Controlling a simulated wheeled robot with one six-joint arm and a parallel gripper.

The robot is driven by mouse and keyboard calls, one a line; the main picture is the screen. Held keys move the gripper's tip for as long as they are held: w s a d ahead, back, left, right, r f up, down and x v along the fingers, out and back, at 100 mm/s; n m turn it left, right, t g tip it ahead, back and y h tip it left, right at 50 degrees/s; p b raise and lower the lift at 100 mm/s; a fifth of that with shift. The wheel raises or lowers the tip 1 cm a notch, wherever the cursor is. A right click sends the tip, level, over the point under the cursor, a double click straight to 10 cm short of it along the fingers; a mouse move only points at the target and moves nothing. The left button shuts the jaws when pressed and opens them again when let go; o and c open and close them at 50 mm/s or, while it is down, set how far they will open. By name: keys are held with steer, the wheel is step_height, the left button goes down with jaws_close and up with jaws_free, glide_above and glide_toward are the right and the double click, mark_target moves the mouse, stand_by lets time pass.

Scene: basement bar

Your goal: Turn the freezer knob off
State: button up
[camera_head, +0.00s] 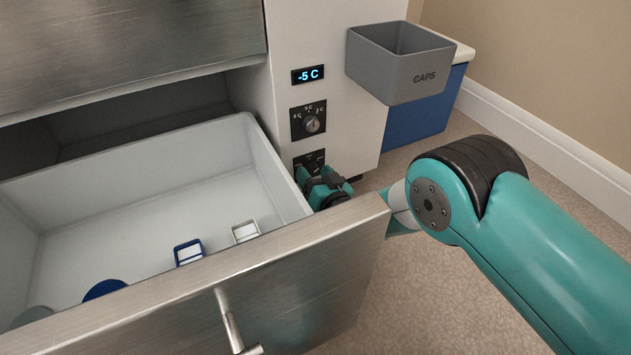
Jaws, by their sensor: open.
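A white cabinet front (345,25) carries a lit display (308,75) reading -5 C. Below it is a black dial plate with a round knob (312,124) and small temperature marks. A second black plate (309,158) sits lower down, partly hidden behind my gripper; I cannot tell how its knob is turned. My gripper (318,178) is open, right at this lower plate, with its fingers pointing toward it. I cannot tell whether the fingers touch or surround anything there.
An open steel-fronted drawer (260,270) with a white bin juts out left of my gripper, close beside my wrist. A grey CAPS box (415,80) is fixed on the cabinet's right side. A blue cooler-like box (425,118) stands behind it. Floor is clear at right.

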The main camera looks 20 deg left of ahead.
steer(key=c, duration=0.9)
